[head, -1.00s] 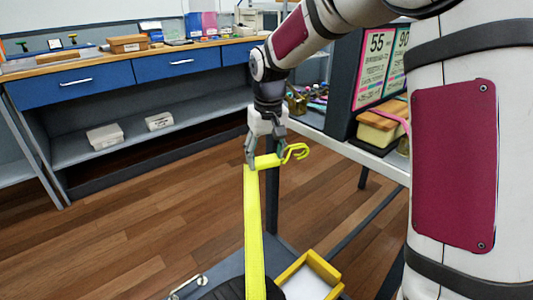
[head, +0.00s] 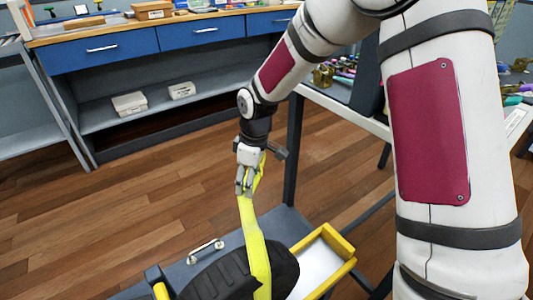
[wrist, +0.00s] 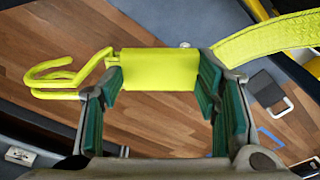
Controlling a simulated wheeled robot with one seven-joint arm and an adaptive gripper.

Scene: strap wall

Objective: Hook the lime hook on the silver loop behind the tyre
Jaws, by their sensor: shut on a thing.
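My gripper (head: 243,188) is shut on the yellow-green block of the lime hook (head: 261,172), in the air above the deck. In the wrist view the block (wrist: 158,70) sits between the finger pads and the bent hook end (wrist: 62,76) sticks out left. In the head view the hook is mostly hidden behind the fingers. Its lime strap (head: 254,240) runs down over the black tyre (head: 222,277). The silver loop (head: 206,250) stands on the grey deck at the tyre's far left side, below and left of my gripper and apart from the hook.
A yellow-rimmed tray (head: 343,241) with a white inside is right of the tyre. A yellow piece (head: 155,277) stands at the deck's front left. A table on dark legs (head: 293,150) is at the right. A blue-drawer bench (head: 100,47) is behind. Open wooden floor lies between.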

